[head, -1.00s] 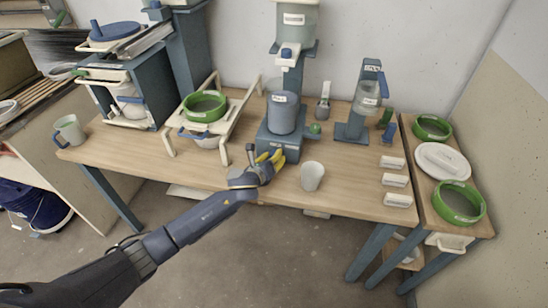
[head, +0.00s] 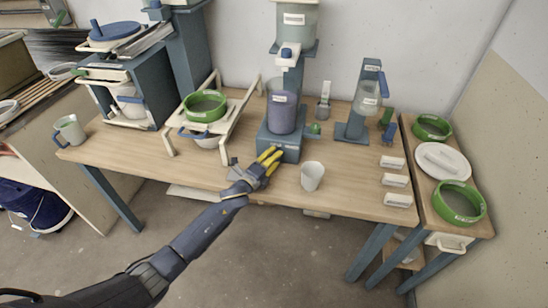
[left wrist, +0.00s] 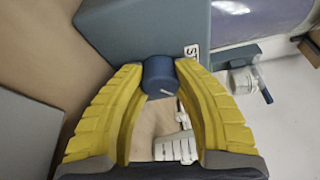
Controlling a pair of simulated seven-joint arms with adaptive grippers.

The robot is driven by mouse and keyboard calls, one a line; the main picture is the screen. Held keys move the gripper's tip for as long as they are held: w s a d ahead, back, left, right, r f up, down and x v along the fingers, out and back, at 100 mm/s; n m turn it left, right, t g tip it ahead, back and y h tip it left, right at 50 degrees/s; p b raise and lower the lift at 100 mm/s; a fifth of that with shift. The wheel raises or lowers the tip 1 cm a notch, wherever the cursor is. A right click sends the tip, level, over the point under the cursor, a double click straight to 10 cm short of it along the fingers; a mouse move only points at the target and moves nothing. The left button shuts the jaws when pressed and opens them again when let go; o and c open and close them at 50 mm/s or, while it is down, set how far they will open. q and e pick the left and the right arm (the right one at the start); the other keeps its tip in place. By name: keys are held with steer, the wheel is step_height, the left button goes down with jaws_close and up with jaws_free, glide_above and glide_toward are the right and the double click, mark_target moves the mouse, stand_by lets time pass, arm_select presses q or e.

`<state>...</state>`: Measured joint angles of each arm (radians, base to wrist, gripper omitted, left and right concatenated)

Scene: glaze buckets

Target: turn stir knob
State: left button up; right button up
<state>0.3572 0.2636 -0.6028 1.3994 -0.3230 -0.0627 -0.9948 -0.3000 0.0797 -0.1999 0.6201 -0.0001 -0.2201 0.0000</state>
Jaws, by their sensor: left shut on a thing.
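The stir knob (left wrist: 160,74) is a short dark blue cylinder with a pale line on its face, on the front of the blue stirring stand (head: 290,153). In the left wrist view, the yellow fingertips of my left gripper (left wrist: 163,70) close on it from both sides. In the head view, my left gripper (head: 269,162) sits at the front of the stand's base and hides the knob. A bucket (head: 281,117) with purplish contents stands on the base. My right gripper is not in view.
A white cup (head: 312,176) stands close to the right of my left gripper. A wooden rack with a green ring (head: 204,106) stands to the left. Several white labelled blocks (head: 396,181) lie at the table's right.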

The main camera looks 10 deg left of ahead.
arm_select(q)
steer(key=shift+d+n, duration=0.15)
steer(key=shift+n, duration=0.35)
steer(key=o, duration=1)
steer(key=shift+r, duration=0.45)
steer(key=o, duration=0.7)
steer(key=shift+t, duration=0.3)
steer(key=r, duration=0.9)
steer(key=shift+a, duration=0.25)
steer(key=shift+c, duration=0.2)
steer(key=shift+w+d+r, duration=0.1)
steer(key=shift+d+r, duration=0.05)
steer(key=shift+r, duration=0.3)
steer(key=shift+d, duration=0.15)
steer(key=c, duration=0.7)
steer(key=shift+o, duration=0.2)
steer(key=shift+f, duration=0.2)
